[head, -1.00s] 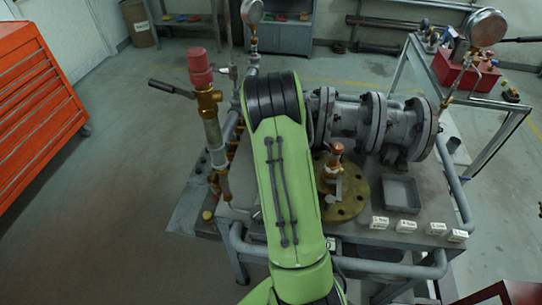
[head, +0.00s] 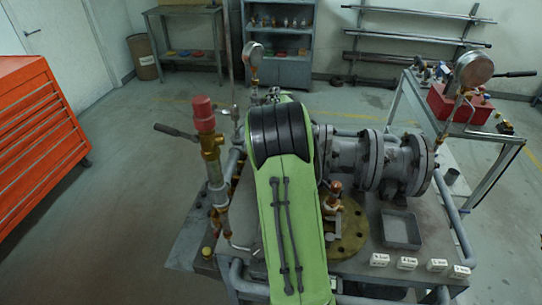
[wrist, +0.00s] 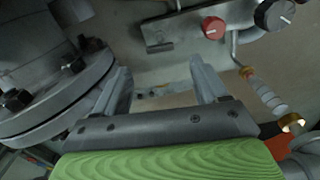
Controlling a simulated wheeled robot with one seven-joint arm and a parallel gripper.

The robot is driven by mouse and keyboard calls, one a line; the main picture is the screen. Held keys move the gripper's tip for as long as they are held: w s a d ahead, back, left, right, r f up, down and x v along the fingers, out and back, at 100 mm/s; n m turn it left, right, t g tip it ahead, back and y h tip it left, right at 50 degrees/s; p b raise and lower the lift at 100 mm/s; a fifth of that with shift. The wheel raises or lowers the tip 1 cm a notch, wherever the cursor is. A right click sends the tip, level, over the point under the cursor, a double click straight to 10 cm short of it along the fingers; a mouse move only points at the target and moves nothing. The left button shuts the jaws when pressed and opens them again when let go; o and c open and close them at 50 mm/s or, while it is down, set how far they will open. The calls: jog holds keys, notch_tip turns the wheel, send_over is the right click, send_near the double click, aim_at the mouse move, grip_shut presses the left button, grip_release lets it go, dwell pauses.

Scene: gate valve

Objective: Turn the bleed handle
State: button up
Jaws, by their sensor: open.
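I cannot tell for sure which part is the bleed handle. In the head view, a brass valve with a red cap (head: 203,114) carries a black lever (head: 174,130) that points left. A copper-coloured fitting (head: 333,195) with a small grey lever stands on a round brass flange (head: 352,235). The wrist view shows a red knob (wrist: 213,27), a dark grey knob (wrist: 274,14) and a thin bent metal rod (wrist: 235,48). My gripper (wrist: 158,72) is open, with nothing between its fingers. My arm hides it in the head view.
A large grey bolted flange (wrist: 55,100) is close to the left finger in the wrist view. Grey flanged pipe (head: 380,165) runs along the bench. A grey tray (head: 401,230) and small white labels (head: 407,263) lie to the right. An orange cabinet (head: 35,140) stands far left.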

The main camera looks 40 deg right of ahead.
notch_tip(320, 180, up, 7)
jog(key=p, duration=0.1)
jog(key=shift+r, duration=0.15)
dwell(0.4)
